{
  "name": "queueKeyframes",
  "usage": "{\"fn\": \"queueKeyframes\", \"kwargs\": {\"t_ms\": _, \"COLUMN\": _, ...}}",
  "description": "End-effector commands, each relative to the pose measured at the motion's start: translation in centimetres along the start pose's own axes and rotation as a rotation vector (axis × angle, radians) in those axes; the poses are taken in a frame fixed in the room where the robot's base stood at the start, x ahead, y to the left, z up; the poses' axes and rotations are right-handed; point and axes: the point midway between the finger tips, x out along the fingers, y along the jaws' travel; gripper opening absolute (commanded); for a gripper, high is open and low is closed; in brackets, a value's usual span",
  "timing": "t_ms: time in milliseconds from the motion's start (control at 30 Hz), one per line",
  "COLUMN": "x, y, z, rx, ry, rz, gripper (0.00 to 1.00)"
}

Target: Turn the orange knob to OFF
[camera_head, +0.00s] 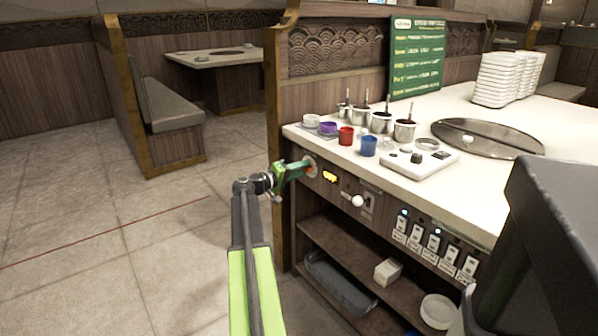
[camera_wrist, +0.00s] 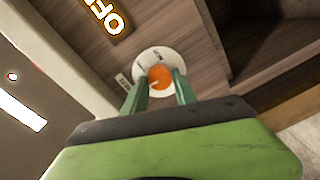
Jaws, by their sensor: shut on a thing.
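The orange knob (camera_wrist: 160,77) sits on a round white dial plate (camera_wrist: 159,57) on the wooden counter front. A small pale mark shows on the knob's face; the dial lettering is too small to read. My gripper (camera_wrist: 160,88) is shut on the knob, with one green finger on each side of it. In the head view my gripper (camera_head: 300,168) reaches the counter front from the left, and the fingers mostly hide the knob. A lit orange sign (camera_wrist: 104,16) beside the dial shows the letters "OF", cut off by the frame; it also glows in the head view (camera_head: 330,177).
A white knob (camera_head: 358,201) and a row of white switches (camera_head: 434,243) lie to the right on the same panel. Sauce pots (camera_head: 405,130) and coloured cups (camera_head: 369,146) stand on the counter above. An open shelf (camera_head: 338,255) is below. The floor at left is clear.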

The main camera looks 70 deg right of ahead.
Motion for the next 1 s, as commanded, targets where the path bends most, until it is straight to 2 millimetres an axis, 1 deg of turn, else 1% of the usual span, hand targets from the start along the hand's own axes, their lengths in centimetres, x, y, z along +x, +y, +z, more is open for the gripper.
{"fn": "queueKeyframes", "kwargs": {"t_ms": 100, "x": 0.16, "y": 0.04, "z": -0.08, "rx": -0.062, "ry": -0.002, "rz": -0.001, "gripper": 0.0}}
{"fn": "queueKeyframes", "kwargs": {"t_ms": 333, "x": 0.16, "y": 0.05, "z": -0.06, "rx": -0.139, "ry": -0.006, "rz": -0.002, "gripper": 0.0}}
{"fn": "queueKeyframes", "kwargs": {"t_ms": 867, "x": 0.17, "y": 0.07, "z": -0.01, "rx": -0.166, "ry": -0.009, "rz": -0.002, "gripper": 0.0}}
{"fn": "queueKeyframes", "kwargs": {"t_ms": 900, "x": 0.17, "y": 0.08, "z": -0.01, "rx": -0.166, "ry": -0.009, "rz": -0.002, "gripper": 0.34}}
{"fn": "queueKeyframes", "kwargs": {"t_ms": 1000, "x": 0.15, "y": 0.07, "z": 0.0, "rx": -0.165, "ry": -0.009, "rz": -0.002, "gripper": 0.47}}
